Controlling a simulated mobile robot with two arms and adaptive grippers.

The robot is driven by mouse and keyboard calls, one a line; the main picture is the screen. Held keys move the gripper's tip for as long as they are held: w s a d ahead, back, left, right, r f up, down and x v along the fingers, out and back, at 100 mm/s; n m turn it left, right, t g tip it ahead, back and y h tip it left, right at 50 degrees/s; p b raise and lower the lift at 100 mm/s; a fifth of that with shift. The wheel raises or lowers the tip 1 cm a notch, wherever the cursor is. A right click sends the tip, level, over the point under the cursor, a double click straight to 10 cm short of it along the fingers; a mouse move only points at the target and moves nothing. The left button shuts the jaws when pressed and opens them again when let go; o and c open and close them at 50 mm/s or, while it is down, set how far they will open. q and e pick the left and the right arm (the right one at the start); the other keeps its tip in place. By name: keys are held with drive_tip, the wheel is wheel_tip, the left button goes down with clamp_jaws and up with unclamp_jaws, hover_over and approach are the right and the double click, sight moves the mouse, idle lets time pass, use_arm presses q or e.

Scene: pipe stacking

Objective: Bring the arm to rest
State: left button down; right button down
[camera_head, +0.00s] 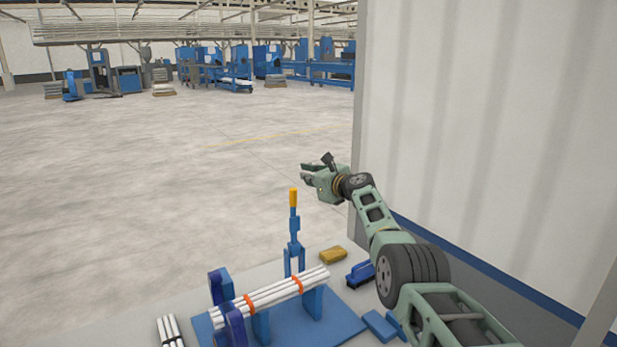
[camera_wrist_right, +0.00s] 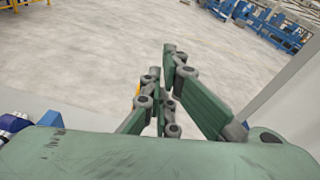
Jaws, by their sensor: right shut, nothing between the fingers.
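My right arm reaches in from the lower right of the head view, and its green gripper (camera_head: 306,173) hangs in the air above and beyond the table. In the right wrist view the fingers of the right gripper (camera_wrist_right: 169,78) are together with nothing held between them. White pipes (camera_head: 272,291) lie as a bundle with orange bands across a blue stand (camera_head: 312,303) on the table. My left gripper does not show.
A blue tool with a yellow top (camera_head: 293,228) stands behind the pipes. A yellow block (camera_head: 333,255) and a blue brush-like item (camera_head: 360,274) lie to its right. More white pipes (camera_head: 170,331) lie at the front left. A pale wall (camera_head: 480,110) stands close on the right.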

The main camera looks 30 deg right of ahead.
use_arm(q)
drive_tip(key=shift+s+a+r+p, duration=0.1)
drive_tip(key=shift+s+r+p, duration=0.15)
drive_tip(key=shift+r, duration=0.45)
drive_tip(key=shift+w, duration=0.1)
